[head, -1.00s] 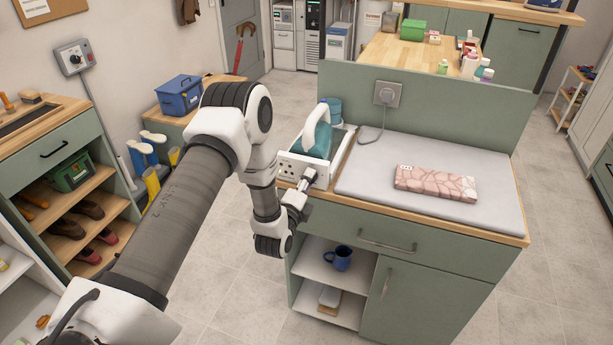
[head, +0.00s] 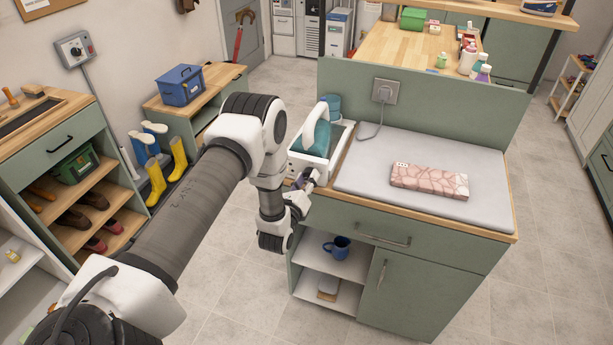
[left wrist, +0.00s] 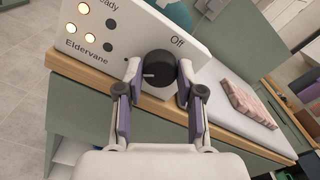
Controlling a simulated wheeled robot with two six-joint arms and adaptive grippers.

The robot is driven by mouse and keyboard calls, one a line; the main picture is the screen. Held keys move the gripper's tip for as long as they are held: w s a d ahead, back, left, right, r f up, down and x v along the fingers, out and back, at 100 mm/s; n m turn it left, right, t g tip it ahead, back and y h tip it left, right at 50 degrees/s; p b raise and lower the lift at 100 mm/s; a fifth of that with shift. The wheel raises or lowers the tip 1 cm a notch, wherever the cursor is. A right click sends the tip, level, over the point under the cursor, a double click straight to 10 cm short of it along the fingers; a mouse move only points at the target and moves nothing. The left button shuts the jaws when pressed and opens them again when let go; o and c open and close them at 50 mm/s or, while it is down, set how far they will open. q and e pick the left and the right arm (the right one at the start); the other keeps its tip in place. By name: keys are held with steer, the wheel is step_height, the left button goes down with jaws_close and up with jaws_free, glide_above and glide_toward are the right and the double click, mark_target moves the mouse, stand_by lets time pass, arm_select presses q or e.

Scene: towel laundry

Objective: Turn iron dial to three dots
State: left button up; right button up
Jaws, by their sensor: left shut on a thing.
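The iron (head: 315,135), teal with a white handle, stands in its white station (head: 307,166) at the left end of the worktop. In the left wrist view, the station's white front panel (left wrist: 140,25) carries "Off", "Eldervane", a partly cut-off "Ready", several glowing lamps and dark dots. The black round dial (left wrist: 158,69) has a short white mark pointing left in the picture, away from "Off". My left gripper (head: 310,179) is at this panel. Its fingers (left wrist: 157,88) are shut on the dial, one on each side. Markings behind the fingers are hidden. My right gripper is out of view.
A cable runs to a wall socket (head: 384,91) on the green back panel. A blue mug (head: 337,247) stands on the shelf below.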

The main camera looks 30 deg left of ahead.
arm_select(q)
steer(key=shift+w+r, duration=0.1)
steer(key=shift+r, duration=0.1)
stand_by(0.4)
steer(key=o, duration=1)
steer(key=shift+o, duration=0.7)
steer(key=shift+f, duration=0.15)
steer(key=v, duration=0.7)
steer(key=shift+s, duration=0.25)
